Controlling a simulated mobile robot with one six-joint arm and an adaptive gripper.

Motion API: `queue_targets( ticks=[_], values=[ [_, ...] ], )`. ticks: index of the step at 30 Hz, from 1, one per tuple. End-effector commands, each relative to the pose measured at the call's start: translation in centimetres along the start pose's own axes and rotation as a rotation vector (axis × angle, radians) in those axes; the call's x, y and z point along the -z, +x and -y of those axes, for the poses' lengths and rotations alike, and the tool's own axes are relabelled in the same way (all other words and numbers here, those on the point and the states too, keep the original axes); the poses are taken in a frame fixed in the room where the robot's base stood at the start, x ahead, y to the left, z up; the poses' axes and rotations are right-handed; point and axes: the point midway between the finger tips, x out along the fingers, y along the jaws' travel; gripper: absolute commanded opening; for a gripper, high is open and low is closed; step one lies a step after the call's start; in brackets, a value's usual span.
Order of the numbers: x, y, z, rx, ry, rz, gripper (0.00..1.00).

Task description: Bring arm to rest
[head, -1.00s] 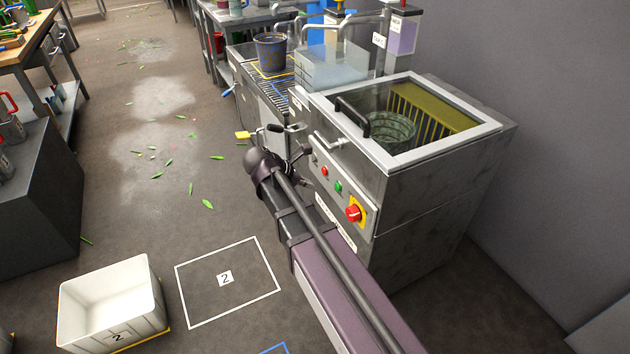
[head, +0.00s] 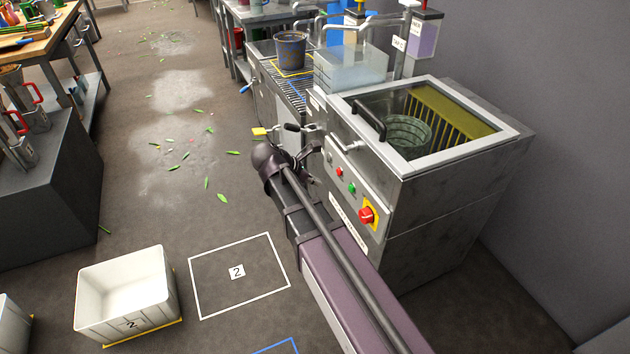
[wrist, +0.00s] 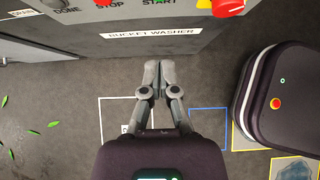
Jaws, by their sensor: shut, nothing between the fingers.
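My gripper (wrist: 158,76) is in the wrist view, its two grey fingers together and empty, pointing toward the front of the bucket washer (wrist: 160,38). Bare floor shows below the fingertips. In the head view my arm reaches up from the bottom right to a dark joint in front of the bucket washer (head: 440,190); I cannot make out the fingers clearly there. The washer's lid is down, and a bucket (head: 408,135) shows through its window.
A white crate (head: 125,297) stands on the floor at lower left, beside an empty white outlined square (head: 212,285) marked 2. A dark block (head: 45,195) stands at left. Leaves lie on the open floor.

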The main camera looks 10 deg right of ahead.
Motion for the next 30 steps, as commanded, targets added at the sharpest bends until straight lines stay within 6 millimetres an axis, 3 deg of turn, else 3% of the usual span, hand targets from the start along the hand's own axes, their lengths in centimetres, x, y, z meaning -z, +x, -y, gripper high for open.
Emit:
queue_targets(
  ticks=[14,20,30],
  values=[
    [-0.2,0.9,1.0,0.015,0.089,-0.038,0.0],
    [-0.3,2.7,3.4,0.062,0.32,-0.133,0.0],
    [-0.1,5.6,8.7,0.24,0.886,-0.331,0.0]
  ],
)
